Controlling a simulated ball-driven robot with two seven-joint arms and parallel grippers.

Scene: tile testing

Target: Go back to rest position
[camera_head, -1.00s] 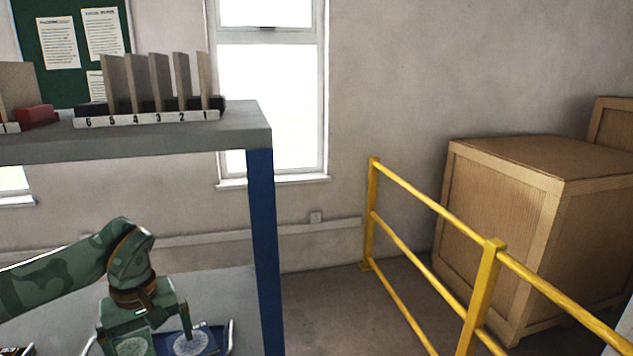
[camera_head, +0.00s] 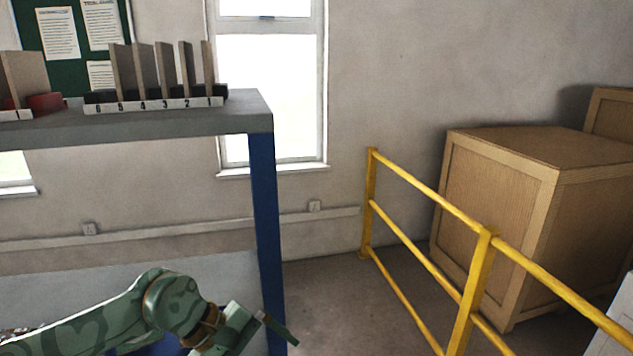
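My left gripper (camera_head: 268,335) is at the bottom of the head view, left of centre, on a green patterned arm that comes in from the left. It is tilted, with one dark finger pointing down to the right, in front of the blue shelf post. The other finger is hidden or below the picture edge, so I cannot see the gap between them. I see nothing held in the visible part. My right gripper is not in view.
A grey shelf (camera_head: 190,122) on a blue post (camera_head: 265,215) carries a numbered rack (camera_head: 150,106) of upright tiles. A yellow railing (camera_head: 425,185) stands right of it, before a large wooden crate (camera_head: 495,200). Bare floor (camera_head: 335,290) shows between post and railing.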

